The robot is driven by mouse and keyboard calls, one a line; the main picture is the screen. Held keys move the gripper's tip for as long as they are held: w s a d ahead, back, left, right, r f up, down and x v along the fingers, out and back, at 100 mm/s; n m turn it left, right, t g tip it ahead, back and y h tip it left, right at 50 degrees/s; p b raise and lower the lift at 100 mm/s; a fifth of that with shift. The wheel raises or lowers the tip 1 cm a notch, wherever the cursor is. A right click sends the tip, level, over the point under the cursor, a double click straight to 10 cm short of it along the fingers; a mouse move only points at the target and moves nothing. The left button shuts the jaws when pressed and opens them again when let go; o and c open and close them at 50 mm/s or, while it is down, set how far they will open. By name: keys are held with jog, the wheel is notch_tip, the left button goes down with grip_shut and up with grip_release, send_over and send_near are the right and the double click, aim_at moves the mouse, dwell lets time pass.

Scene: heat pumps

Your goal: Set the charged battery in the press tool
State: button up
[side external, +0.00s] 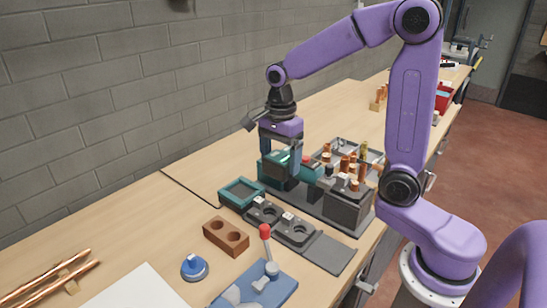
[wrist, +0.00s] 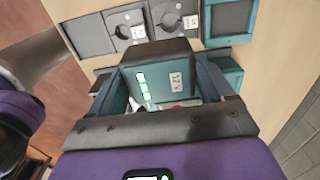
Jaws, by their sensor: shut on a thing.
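My gripper (side external: 282,165) is shut on a teal and dark battery. In the wrist view the battery (wrist: 150,88) sits between both fingers, with a "12V" label and lit green bars facing the camera. My gripper (wrist: 160,92) hides its sides there. In the side view my gripper hides part of the battery, low over the back of the work area. A teal body with a red part (side external: 312,172), apparently the press tool, lies just right of the gripper. I cannot tell whether the battery touches it.
A dark station with two round wells (side external: 297,230) and a teal-rimmed tray (side external: 240,192) stand in front.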

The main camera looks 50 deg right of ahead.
dwell(0.3)
jog(key=w+d, duration=1.1)
jog(key=d, duration=0.2)
jog(key=shift+w, duration=0.15)
jog(key=shift+f, duration=2.3)
jog(key=shift+f, duration=0.3)
